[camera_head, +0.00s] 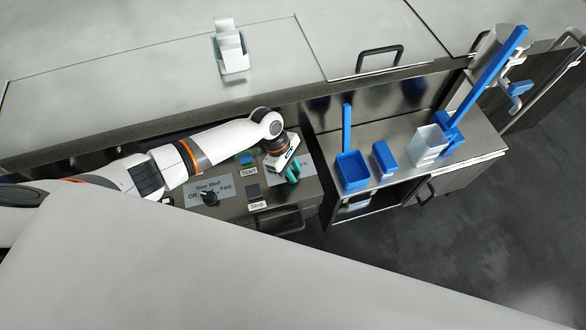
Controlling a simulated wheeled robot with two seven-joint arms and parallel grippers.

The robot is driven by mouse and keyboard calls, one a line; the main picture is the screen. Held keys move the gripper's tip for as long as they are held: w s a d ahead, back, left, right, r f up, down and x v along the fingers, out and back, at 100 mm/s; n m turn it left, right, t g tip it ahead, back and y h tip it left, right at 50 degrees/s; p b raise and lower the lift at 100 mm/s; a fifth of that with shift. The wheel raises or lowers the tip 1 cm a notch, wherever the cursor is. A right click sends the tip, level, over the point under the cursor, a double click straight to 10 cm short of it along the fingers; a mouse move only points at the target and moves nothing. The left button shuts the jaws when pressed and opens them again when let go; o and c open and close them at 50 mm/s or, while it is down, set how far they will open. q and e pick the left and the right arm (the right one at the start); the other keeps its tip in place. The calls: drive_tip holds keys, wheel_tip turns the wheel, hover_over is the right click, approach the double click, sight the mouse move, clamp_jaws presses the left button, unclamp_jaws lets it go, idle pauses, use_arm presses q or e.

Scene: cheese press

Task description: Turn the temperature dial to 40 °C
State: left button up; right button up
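A grey label plate (309,164) with part of a "°C" marking shows on the steel control panel (228,211). The temperature dial itself is hidden behind my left gripper (291,173). That gripper points down at the plate, with its green fingers at or just above it. I cannot tell whether the fingers are open, shut or holding the dial. A black speed dial (209,198), with Off, Slow, Med and Fast around it, sits left of the gripper. My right gripper is out of view.
A blue Start button (245,158) and a dark Stop button (254,191) sit close left of the gripper. A dispenser (231,58) stands behind.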

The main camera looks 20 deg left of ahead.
use_arm(q)
clamp_jaws()
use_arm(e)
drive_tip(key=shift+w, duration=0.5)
use_arm(q)
drive_tip(key=shift+m, duration=0.3)
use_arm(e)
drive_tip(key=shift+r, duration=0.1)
use_arm(q)
drive_tip(key=m+g, duration=0.1)
drive_tip(key=m, duration=0.2)
drive_tip(key=shift+m+g+p, duration=0.3)
drive_tip(key=shift+m+g+y, duration=0.35)
drive_tip(key=shift+m+y, duration=0.05)
drive_tip(key=shift+m, duration=0.7)
drive_tip(key=shift+m+g+y, duration=0.35)
drive_tip(key=shift+m+y, duration=0.05)
drive_tip(key=shift+m, duration=0.7)
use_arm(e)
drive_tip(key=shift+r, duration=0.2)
use_arm(q)
drive_tip(key=shift+o, duration=2.1)
unclamp_jaws()
